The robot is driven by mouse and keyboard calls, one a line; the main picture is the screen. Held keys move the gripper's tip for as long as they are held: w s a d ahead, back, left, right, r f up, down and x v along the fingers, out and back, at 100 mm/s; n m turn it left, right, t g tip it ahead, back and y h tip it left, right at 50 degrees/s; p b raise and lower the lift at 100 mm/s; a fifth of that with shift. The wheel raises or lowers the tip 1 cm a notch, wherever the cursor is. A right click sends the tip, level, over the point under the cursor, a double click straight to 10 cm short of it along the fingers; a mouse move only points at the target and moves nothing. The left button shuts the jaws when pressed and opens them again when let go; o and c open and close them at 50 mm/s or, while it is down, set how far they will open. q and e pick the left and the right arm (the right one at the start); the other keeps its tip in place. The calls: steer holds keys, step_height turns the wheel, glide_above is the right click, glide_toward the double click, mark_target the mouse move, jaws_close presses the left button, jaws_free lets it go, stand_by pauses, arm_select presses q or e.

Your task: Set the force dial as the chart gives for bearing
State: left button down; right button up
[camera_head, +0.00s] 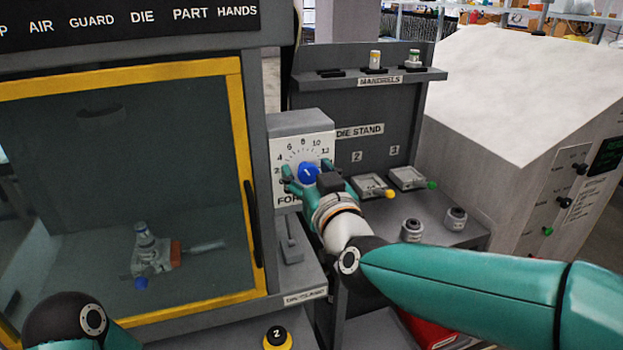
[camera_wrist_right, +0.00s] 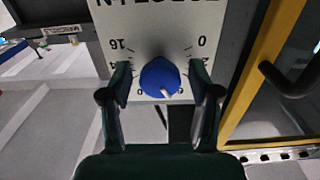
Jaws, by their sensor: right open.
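The force dial is a blue knob (camera_head: 308,173) with a white pointer line on a white numbered plate (camera_head: 318,146). The pointer tilts slightly left of straight up, roughly toward the 8; the exact reading is hard to tell. My right gripper (camera_head: 306,181) is open, with one finger on each side of the knob. In the right wrist view the plate (camera_wrist_right: 178,25) appears upside down, and the knob (camera_wrist_right: 160,78) sits between the open fingers; I cannot tell whether they touch it. My left gripper is out of view. No chart for bearing is readable.
A yellow-framed guard window (camera_head: 243,150) stands left of the dial, with a fixture (camera_head: 152,250) behind it. The die stand (camera_head: 360,131) with slots 2 and 3 is at right, below the mandrel shelf (camera_head: 380,81). A lever (camera_head: 289,240) stands below the dial.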

steer(key=v, duration=1.2)
